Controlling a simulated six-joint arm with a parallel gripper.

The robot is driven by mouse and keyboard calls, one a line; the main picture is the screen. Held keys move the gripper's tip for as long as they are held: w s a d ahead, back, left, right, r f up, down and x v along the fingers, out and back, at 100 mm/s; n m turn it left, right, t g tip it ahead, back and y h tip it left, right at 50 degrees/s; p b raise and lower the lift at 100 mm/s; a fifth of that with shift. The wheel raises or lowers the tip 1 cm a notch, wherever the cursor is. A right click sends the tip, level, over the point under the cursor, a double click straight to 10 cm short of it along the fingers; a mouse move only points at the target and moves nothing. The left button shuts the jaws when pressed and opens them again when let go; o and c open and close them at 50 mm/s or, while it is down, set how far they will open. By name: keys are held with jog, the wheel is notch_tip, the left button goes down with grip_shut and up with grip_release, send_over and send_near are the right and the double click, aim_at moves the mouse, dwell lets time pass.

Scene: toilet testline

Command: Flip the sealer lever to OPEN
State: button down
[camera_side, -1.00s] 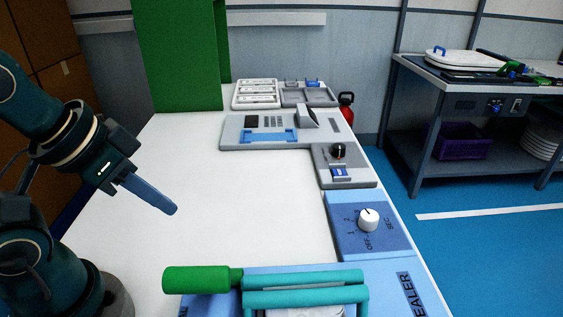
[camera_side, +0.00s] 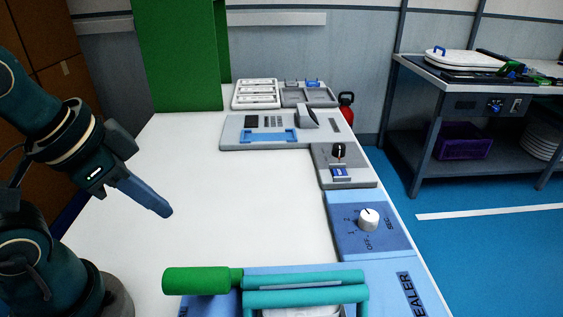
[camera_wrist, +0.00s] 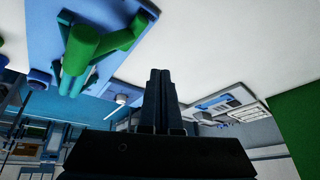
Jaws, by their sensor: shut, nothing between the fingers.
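The sealer (camera_side: 385,288) is a blue unit at the front right of the table in the side view. Its lever has a green handle (camera_side: 200,281) that points left, with teal bars (camera_side: 305,288) lying level across the unit. In the wrist view the green handle (camera_wrist: 82,48) shows at the upper left. My gripper (camera_side: 165,212) is shut and empty in the side view, above the white table, up and left of the green handle and apart from it. In the wrist view my gripper's fingers (camera_wrist: 160,75) are together at the centre.
A blue panel with a white dial (camera_side: 368,220) lies behind the sealer. A grey fixture (camera_side: 235,135) and trays (camera_side: 256,95) stand at the back. A green block (camera_side: 178,55) rises at the back left. The middle of the table is clear.

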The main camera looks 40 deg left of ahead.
jog(key=m, duration=0.2)
notch_tip(320, 180, up, 5)
jog(key=m+g, duration=0.6)
jog(key=m, duration=1.7)
send_over(208, 279)
jog(key=s+d, duration=0.3)
jog(key=s, duration=0.1)
jog(key=shift+a+f+h, duration=0.2)
jog(key=shift+h, duration=0.1)
jog(key=shift+f, duration=0.15)
notch_tip(208, 279, down, 10)
jog(key=shift+w+a+r, duration=0.45)
jog(key=shift+a+r, duration=0.05)
jog(key=shift+r, duration=0.15)
jog(key=shift+w+a+r, duration=0.45)
jog(key=shift+r, duration=0.2)
